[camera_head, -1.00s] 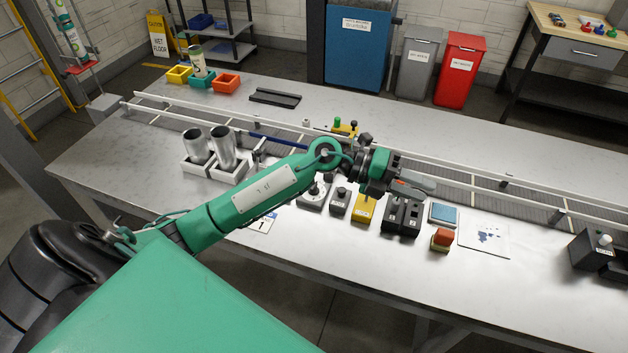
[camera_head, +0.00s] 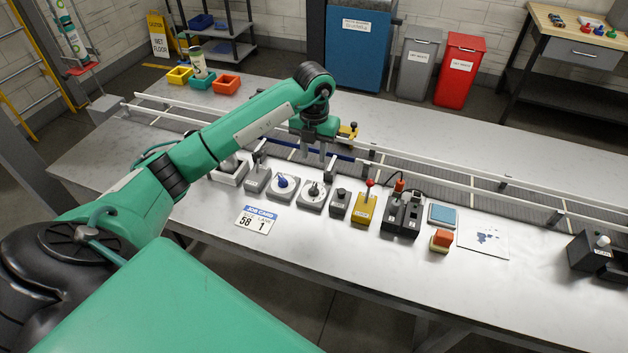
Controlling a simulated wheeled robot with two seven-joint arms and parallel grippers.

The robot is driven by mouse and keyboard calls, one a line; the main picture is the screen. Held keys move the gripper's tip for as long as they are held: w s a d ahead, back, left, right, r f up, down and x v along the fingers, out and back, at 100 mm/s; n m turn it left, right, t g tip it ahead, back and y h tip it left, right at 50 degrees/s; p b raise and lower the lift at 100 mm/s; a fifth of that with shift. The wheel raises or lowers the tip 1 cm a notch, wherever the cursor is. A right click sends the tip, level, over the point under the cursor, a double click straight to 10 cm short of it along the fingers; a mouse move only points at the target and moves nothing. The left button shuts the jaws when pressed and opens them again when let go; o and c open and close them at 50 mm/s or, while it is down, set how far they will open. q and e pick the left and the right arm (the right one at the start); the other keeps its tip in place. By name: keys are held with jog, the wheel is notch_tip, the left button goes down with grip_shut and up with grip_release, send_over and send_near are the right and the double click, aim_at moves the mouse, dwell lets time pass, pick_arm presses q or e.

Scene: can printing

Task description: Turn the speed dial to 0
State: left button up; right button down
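Two round dials on grey boxes stand in the row of controls in front of the conveyor. One has a blue knob (camera_head: 282,182), and the one to its right has a dark knob (camera_head: 314,190). Their labels are too small to read, so I cannot tell which is the speed dial. My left gripper (camera_head: 314,154) points down just behind and above these dials, near the conveyor's front rail. Its fingers look apart with nothing visible between them. It does not appear to touch either dial. My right gripper is not in view.
Beside the dials stand a grey lever box (camera_head: 257,178), a small black-knob box (camera_head: 340,203), a yellow red-ball lever box (camera_head: 364,208) and a black switch box (camera_head: 402,215). A job card (camera_head: 256,220) lies in front. My arm hides the cans.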

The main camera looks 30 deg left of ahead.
aim_at(314, 186)
pick_arm(q)
notch_tip(314, 186, down, 11)
jog(key=p, duration=0.3)
jog(key=shift+r, duration=0.15)
jog(key=shift+f+p, duration=0.3)
jog(key=shift+f, duration=0.15)
jog(key=shift+c, duration=0.2)
grip_shut()
